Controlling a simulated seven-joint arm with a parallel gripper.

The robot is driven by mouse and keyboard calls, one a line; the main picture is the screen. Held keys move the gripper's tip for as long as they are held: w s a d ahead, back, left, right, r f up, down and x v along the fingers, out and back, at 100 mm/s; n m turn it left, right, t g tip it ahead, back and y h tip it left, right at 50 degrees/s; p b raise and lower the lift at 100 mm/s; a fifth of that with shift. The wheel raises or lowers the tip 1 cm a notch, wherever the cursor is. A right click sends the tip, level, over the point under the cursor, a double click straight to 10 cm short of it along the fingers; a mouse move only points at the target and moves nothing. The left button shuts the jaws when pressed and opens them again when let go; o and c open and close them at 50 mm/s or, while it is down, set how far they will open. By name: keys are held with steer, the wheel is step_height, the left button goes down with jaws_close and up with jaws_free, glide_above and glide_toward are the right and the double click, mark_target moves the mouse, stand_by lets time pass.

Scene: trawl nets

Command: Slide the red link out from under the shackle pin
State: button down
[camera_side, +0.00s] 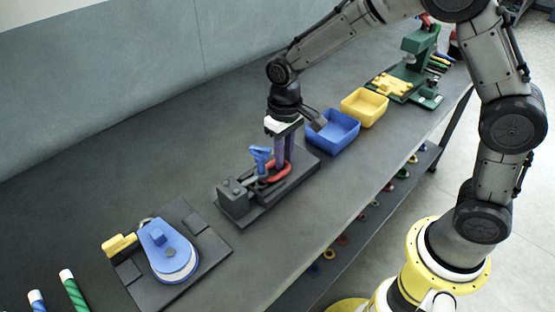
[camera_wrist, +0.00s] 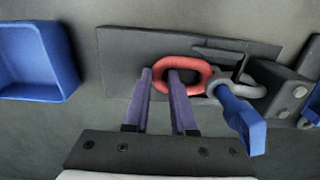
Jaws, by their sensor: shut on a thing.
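The red link (camera_side: 289,171) is an oval ring on a dark fixture plate (camera_side: 307,168). In the wrist view the link (camera_wrist: 192,62) lies left of a grey shackle (camera_wrist: 255,91), its right end close against it. Whether that end is under the pin is hard to tell. A blue handle piece (camera_wrist: 242,122), seemingly of the pin, crosses the shackle and also shows in the side view (camera_side: 261,153). My gripper (camera_wrist: 160,72) is shut on the link's left end, one purple finger inside the ring and one outside. It points down in the side view (camera_side: 284,163).
A grey block (camera_side: 233,198) stands at the plate's near left end. A blue bin (camera_side: 335,133) and a yellow bin (camera_side: 365,107) stand to the right. A blue clamp-like device (camera_side: 167,248) sits on another plate at the lower left.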

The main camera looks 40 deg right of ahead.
mark_target(295, 158)
steer(key=shift+d, duration=1.95)
steer(key=c, duration=0.7)
jaws_free()
steer(key=shift+o, duration=0.2)
step_height(295, 158, up, 14)
